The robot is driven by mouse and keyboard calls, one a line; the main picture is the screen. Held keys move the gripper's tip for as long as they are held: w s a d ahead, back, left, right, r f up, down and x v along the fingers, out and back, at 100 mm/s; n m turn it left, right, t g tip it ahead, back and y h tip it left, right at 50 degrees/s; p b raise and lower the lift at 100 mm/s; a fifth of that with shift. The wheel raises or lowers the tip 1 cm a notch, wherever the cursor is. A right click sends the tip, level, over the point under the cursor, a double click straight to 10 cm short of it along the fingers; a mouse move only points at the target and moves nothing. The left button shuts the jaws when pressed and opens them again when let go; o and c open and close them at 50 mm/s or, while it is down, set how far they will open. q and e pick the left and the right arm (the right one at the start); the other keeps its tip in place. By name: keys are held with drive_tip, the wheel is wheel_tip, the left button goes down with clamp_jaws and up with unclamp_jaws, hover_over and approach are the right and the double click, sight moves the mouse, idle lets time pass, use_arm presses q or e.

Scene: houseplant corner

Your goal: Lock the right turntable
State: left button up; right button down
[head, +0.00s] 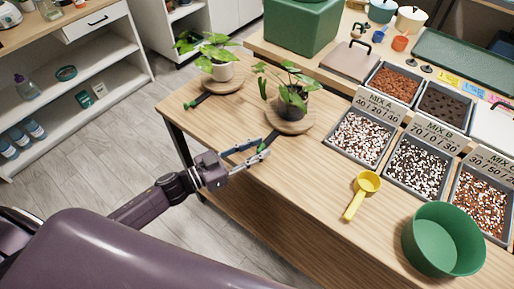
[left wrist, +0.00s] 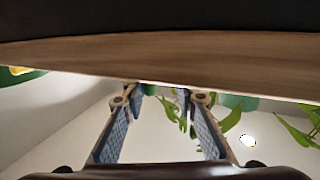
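The right turntable (head: 290,125) is a round wooden disc with a dark pot and leafy plant (head: 292,98) on it. A dark lever (head: 271,138) sticks out from its near left side, with a green tip (head: 262,147). My left gripper (head: 264,149) is open at the lever's tip, its fingers on either side of the green end in the head view. I cannot tell whether they touch it. The left wrist view shows the fingers (left wrist: 165,97) apart, with leaves beyond. My right gripper is out of view.
The left turntable (head: 212,87) bears a white pot with a plant; its green-tipped lever (head: 191,104) points left. A yellow scoop (head: 361,193), a green bowl (head: 440,243) and trays of mix (head: 362,136) lie to the right. The table's front left is bare.

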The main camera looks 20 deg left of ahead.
use_arm(q)
clamp_jaws()
drive_tip(key=c, duration=0.6)
unclamp_jaws()
drive_tip(key=shift+a+f+m+g+h+b, duration=0.1)
drive_tip(key=shift+f+m+g+h+b, duration=0.05)
drive_tip(key=shift+m+g+h+b, duration=0.45)
drive_tip(key=shift+a+f+m+g+h+b, duration=0.1)
drive_tip(key=shift+m+g+h+b, duration=0.35)
drive_tip(key=shift+g+h, duration=0.2)
drive_tip(key=c, duration=0.5)
unclamp_jaws()
drive_tip(key=shift+r+m+g+h, duration=0.15)
drive_tip(key=shift+m+g+h, duration=0.1)
drive_tip(key=shift+m+g, duration=0.15)
drive_tip(key=shift+c, duration=0.2)
drive_tip(key=o, duration=1.2)
drive_tip(key=shift+a, duration=0.1)
drive_tip(key=shift+c, duration=0.2)
drive_tip(key=shift+w, duration=0.1)
drive_tip(key=v, duration=1.2)
